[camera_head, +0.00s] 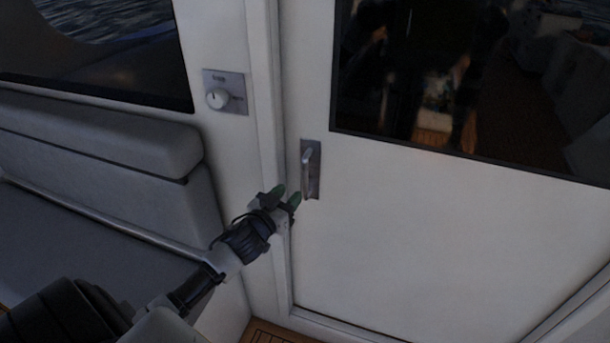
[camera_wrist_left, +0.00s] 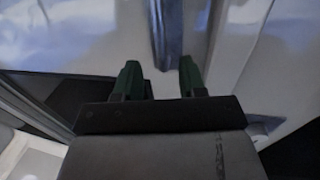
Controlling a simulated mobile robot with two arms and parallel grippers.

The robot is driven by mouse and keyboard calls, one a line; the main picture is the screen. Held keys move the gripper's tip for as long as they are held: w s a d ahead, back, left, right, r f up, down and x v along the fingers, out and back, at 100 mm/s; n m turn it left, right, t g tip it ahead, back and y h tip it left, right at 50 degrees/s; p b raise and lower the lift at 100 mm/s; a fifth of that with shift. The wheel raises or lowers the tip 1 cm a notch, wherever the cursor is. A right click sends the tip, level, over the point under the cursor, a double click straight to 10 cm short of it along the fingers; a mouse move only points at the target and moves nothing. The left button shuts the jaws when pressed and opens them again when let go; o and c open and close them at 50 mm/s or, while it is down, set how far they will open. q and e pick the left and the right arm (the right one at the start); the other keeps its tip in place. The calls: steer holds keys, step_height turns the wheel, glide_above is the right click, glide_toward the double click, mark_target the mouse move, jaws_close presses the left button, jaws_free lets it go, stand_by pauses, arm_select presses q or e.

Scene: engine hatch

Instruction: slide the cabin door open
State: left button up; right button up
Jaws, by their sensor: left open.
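The white cabin door (camera_head: 420,230) fills the right side of the head view, with a dark window in its upper part. Its metal handle (camera_head: 308,172) is an upright bar on a plate near the door's left edge. My left gripper (camera_head: 287,194) is open and empty, just left of and below the handle's lower end. In the left wrist view, my gripper's two green fingertips (camera_wrist_left: 158,75) stand apart. A blurred dark upright bar, probably the handle (camera_wrist_left: 167,35), shows beyond them, roughly between them. I cannot tell whether they touch. My right gripper is not in view.
A white door frame (camera_head: 268,120) runs along the door's left edge. A grey cushioned seat (camera_head: 90,220) stands at the left. A small patch of wooden floor (camera_head: 268,333) shows at the bottom.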

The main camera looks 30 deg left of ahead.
mark_target(303, 179)
arm_select(q)
steer(key=w+p, duration=0.1)
steer(key=w, duration=0.7)
steer(key=shift+w+a, duration=0.2)
jaws_close()
